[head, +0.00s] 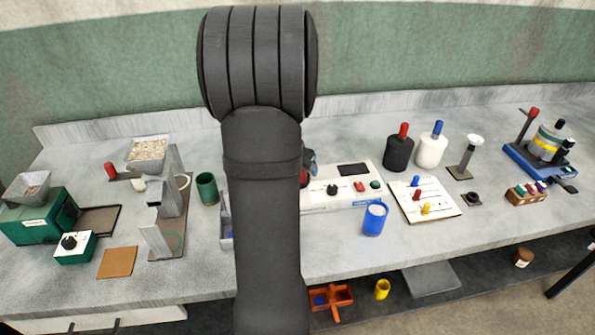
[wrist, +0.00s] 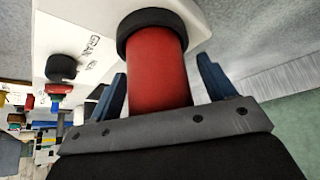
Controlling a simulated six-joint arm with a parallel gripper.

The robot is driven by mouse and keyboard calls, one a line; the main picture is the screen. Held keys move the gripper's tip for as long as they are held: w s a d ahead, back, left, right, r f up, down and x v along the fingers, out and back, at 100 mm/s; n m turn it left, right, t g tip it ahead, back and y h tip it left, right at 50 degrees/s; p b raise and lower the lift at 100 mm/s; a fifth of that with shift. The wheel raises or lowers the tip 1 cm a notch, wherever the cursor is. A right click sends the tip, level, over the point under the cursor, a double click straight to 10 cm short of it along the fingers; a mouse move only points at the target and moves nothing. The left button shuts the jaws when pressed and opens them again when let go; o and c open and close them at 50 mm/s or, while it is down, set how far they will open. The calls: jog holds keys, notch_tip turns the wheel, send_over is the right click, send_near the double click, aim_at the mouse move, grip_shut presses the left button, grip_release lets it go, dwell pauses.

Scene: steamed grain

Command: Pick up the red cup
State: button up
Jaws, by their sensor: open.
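The red cup (wrist: 158,72) shows in the wrist view as a red cylinder with a black band at its far end. My gripper (wrist: 162,68) is open, with one blue finger on each side of the cup. I cannot tell whether either finger touches it. The cup's near end is hidden behind the gripper body. In the head view my dark arm hides most of the cup and gripper. Only a small red part of the cup (head: 304,178) shows at the arm's right edge, by the white control box.
The white control box (head: 330,203) lies close to the cup; its black knob (wrist: 62,67) shows in the wrist view. A blue cup (head: 374,222) stands in front of the box. A green cup (head: 207,189) stands left of my arm. Black (head: 398,155) and white (head: 432,151) bottles stand to the right.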

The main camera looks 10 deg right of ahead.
jog(key=c, duration=1.2)
jog(key=shift+r, duration=0.1)
